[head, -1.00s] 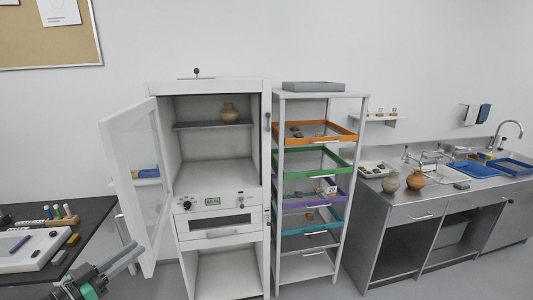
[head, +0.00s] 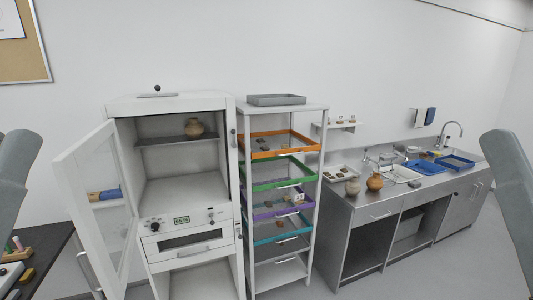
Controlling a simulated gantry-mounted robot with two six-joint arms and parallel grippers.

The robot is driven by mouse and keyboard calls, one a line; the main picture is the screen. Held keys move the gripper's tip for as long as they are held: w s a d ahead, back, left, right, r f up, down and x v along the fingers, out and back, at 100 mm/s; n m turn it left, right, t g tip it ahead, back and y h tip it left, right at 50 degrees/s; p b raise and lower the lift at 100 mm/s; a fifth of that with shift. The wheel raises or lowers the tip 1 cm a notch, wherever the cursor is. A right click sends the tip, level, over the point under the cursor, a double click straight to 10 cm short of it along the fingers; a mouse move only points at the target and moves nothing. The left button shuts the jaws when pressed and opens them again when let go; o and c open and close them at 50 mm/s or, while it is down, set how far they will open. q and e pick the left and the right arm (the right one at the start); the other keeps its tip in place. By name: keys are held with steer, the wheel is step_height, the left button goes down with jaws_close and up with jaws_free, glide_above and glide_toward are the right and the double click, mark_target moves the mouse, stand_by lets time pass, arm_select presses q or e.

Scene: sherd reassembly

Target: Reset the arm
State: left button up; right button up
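Grey links of my two arms show at the left and right edges of the head view. Neither gripper is in the picture, so whether they are open or hold anything is hidden. A white cabinet (head: 172,104) stands at the left with its glass door (head: 93,190) swung open to the left. A small brown pot (head: 194,128) sits on its dark inner shelf (head: 178,140).
A white rack holds orange (head: 280,152), green, purple and teal trays with sherds. A grey tray (head: 276,99) lies on top. A steel sink counter (head: 372,213) with two pots (head: 375,182) stands right. A dark table (head: 47,250) is at lower left. Floor at right is clear.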

step_height(320, 180, up, 25)
steer(key=p, duration=2.1)
steer(key=shift+p, duration=0.4)
